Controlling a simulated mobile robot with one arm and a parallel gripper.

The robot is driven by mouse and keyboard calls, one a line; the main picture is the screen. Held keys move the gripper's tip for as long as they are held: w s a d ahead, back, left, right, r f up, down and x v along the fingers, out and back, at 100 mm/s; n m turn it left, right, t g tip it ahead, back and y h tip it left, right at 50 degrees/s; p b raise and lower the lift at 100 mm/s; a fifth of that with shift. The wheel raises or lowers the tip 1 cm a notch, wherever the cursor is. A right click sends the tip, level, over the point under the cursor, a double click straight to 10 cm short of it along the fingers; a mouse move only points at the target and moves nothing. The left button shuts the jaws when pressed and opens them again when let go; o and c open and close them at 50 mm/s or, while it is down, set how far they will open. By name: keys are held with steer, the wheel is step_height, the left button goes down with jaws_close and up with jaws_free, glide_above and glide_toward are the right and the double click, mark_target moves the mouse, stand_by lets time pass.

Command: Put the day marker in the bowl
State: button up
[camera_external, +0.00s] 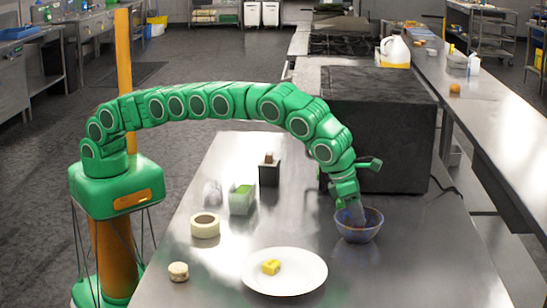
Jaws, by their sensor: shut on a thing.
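The bowl (367,234) is blue-grey and stands upright on the steel table, to the right of the white plate. My gripper (353,212) points down at the bowl from above, with its tip at or inside the rim. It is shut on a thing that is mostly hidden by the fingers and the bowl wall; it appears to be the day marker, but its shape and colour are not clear. I cannot tell whether it touches the bowl's inside.
A white plate (300,280) with a yellow piece (271,267) lies at the front. A tape roll (205,226), a small round item (178,271), a green box (242,200) and a dark holder (269,174) stand left. A large black box (385,125) stands close behind my gripper.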

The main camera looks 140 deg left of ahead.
steer(key=shift+f, duration=1.45)
steer(key=shift+f, duration=0.1)
steer(key=o, duration=0.7)
steer(key=shift+o, duration=0.2)
steer(key=v, duration=1.2)
steer(key=shift+s+r, duration=0.1)
steer(key=shift+r, duration=0.1)
